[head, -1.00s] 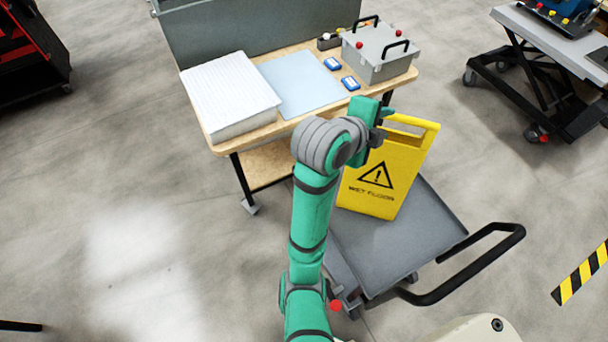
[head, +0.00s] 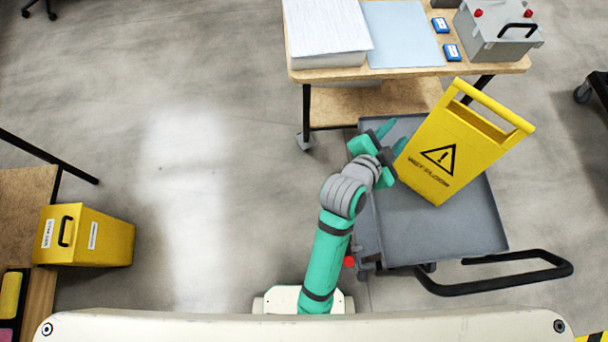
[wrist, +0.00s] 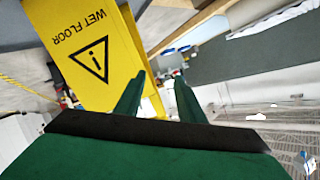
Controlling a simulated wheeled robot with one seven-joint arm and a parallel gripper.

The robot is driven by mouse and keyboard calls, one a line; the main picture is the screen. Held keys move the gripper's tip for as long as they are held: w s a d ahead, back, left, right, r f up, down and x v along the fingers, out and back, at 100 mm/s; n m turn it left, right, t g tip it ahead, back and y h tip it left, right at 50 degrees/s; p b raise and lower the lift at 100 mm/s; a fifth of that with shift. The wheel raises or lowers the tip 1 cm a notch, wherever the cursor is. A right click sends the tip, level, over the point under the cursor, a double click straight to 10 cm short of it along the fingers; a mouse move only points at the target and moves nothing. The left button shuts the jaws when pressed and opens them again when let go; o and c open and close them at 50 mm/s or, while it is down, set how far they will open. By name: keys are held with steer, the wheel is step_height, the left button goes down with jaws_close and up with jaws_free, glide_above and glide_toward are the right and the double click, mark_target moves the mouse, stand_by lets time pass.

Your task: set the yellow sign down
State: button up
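The yellow wet floor sign (head: 455,150) stands leaning a little on the grey cart tray (head: 470,230), its warning triangle facing me. It also shows in the wrist view (wrist: 90,50), at the upper left beyond the fingers. My gripper (head: 393,138) is just left of the sign in the head view, lower than its top handle. In the wrist view my gripper's two green fingers (wrist: 157,98) are spread apart with nothing held between them. The left finger overlaps the sign's edge in the picture; whether it touches cannot be told.
A wooden workbench (head: 410,70) with a white stack (head: 325,30) and a grey case (head: 495,35) stands behind the cart. The cart's black handle (head: 500,285) juts out at the front right. A yellow box (head: 85,235) sits far left. The floor left of my arm is clear.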

steer(key=s+a+f+n+t+y, duration=0.2)
steer(key=s+a+f+n+y, duration=0.15)
steer(key=s+a+n, duration=0.35)
steer(key=s+a+f+n+t+y, duration=0.1)
steer(key=s+a+f+n+y, duration=0.15)
steer(key=s+a+f, duration=0.4)
steer(key=s+a+r+n+t+y, duration=0.1)
steer(key=s+a+r+n, duration=0.1)
steer(key=s+a, duration=0.2)
steer(key=s+a+r+n+y, duration=0.1)
steer(key=s+a+r+n, duration=0.1)
steer(key=s+a, duration=0.3)
steer(key=s, duration=0.3)
steer(key=shift+s+r+n+t+y, duration=0.3)
steer(key=shift+r+n+t+y, duration=0.05)
steer(key=shift+r+t+y, duration=0.05)
steer(key=shift+a, duration=0.15)
steer(key=shift+c, duration=0.6)
